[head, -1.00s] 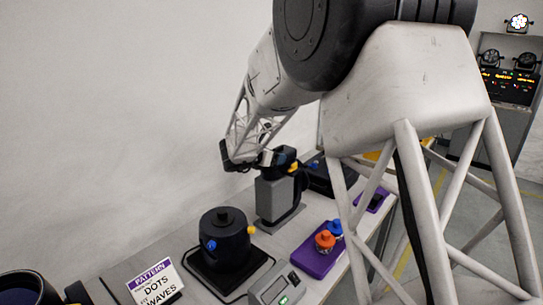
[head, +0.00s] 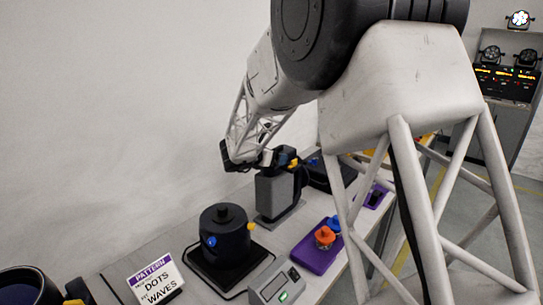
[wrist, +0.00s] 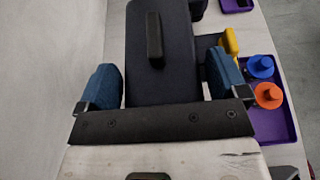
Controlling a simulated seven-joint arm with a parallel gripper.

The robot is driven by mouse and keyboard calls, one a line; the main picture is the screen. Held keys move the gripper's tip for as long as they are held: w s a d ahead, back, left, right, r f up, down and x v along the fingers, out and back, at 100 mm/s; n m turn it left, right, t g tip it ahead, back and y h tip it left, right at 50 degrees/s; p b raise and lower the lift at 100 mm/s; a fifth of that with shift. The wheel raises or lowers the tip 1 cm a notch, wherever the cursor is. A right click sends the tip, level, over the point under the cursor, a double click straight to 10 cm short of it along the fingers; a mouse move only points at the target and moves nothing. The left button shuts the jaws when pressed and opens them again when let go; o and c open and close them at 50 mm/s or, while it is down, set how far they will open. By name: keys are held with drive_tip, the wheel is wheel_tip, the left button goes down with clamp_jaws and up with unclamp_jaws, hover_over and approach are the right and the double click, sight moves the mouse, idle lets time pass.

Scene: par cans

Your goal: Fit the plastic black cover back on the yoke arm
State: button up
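A dark housing with a narrow raised bar on its top face (wrist: 180,65) lies under my gripper (wrist: 164,84) in the wrist view. The two blue fingertips stand wide apart, one on each side of it. I see narrow gaps beside it and no clear grip. In the head view my gripper (head: 262,159) is at the top of a grey stand (head: 276,195) with a dark part and a yellow knob (head: 293,161). I cannot tell which dark part is the yoke arm's cover.
A purple tray (head: 307,258) holds an orange-capped and a blue-capped piece. A black round unit (head: 226,238) with a blue knob stands on a dark base. A grey box with a green light (head: 276,287) and a pattern sign (head: 156,280) stand in front.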

drive_tip(key=shift+o, duration=0.5)
drive_tip(key=v, duration=0.7)
drive_tip(key=shift+s+a+r, duration=0.2)
drive_tip(key=shift+s+a, duration=0.05)
